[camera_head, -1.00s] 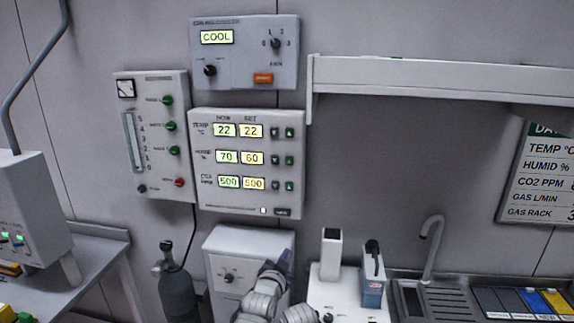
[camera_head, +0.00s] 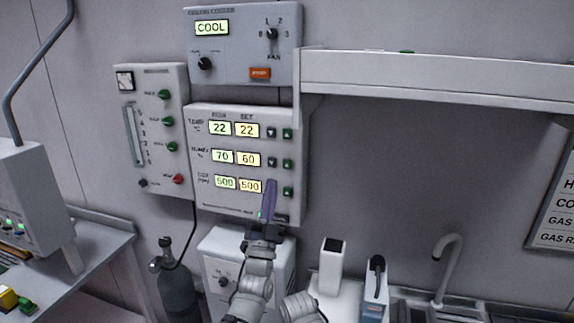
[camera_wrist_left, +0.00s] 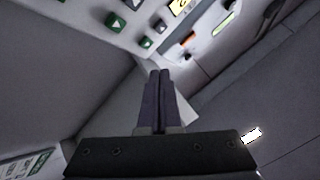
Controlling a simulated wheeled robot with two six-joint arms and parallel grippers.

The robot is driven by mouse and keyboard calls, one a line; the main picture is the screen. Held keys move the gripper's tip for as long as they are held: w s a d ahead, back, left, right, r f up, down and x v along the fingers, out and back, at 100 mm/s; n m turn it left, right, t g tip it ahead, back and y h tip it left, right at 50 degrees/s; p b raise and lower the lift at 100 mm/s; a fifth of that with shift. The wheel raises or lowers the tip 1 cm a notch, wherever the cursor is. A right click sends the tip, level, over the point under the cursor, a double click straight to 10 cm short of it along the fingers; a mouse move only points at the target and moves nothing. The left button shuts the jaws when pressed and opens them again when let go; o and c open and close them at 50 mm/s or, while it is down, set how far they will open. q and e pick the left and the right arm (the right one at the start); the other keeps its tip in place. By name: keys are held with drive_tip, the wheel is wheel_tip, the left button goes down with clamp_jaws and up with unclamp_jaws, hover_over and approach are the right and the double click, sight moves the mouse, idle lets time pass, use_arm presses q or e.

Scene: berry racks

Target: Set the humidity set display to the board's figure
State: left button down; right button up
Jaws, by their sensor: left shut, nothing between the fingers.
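The control panel (camera_head: 205,198) hangs on the wall with TEMP, HUMID and CO2 rows. The humidity set display (camera_head: 248,159) reads 60; the humidity now display (camera_head: 222,157) reads 70. To its right are the dark down button (camera_head: 271,162) and the green up button (camera_head: 288,163). My left gripper (camera_head: 270,184) is shut and empty, its fingers pointing up in front of the panel's lower right, below the humidity buttons and covering the CO2 down button. In the left wrist view the shut fingertips (camera_wrist_left: 159,75) lie below the panel's buttons (camera_wrist_left: 116,22). Contact is not visible. My right gripper is not in view.
The wall board (camera_head: 556,210) is cut off at the right edge, its figures out of view. A cooler box (camera_head: 285,65) is above, a valve panel (camera_head: 150,85) left, a white shelf (camera_head: 430,80) right. A gas bottle (camera_head: 175,290) stands below.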

use_arm(q)
drive_tip(key=shift+w, duration=0.1)
approach(285, 161)
drive_tip(key=shift+w+d+r, duration=0.1)
drive_tip(key=shift+w+r, duration=0.35)
drive_tip(key=shift+r, duration=0.35)
drive_tip(key=shift+w+d+r, duration=0.1)
drive_tip(key=shift+w+r, duration=0.35)
drive_tip(key=shift+r, duration=0.35)
drive_tip(key=shift+w+d+r, duration=0.1)
drive_tip(key=shift+w+r, duration=0.35)
drive_tip(key=shift+r, duration=0.35)
drive_tip(key=shift+w, duration=0.15)
drive_tip(key=shift+w, duration=0.25)
drive_tip(key=shift+w+d, duration=0.2)
drive_tip(key=shift+w, duration=0.3)
idle(1.0)
drive_tip(key=shift+s, duration=0.2)
drive_tip(key=shift+s+a, duration=0.3)
drive_tip(key=shift+s, duration=0.4)
drive_tip(key=shift+s+a, duration=0.25)
drive_tip(key=shift+s, duration=0.55)
drive_tip(key=shift+s+a, duration=0.25)
drive_tip(key=shift+s, duration=0.55)
drive_tip(key=shift+s+a, duration=0.25)
drive_tip(key=shift+s, duration=0.55)
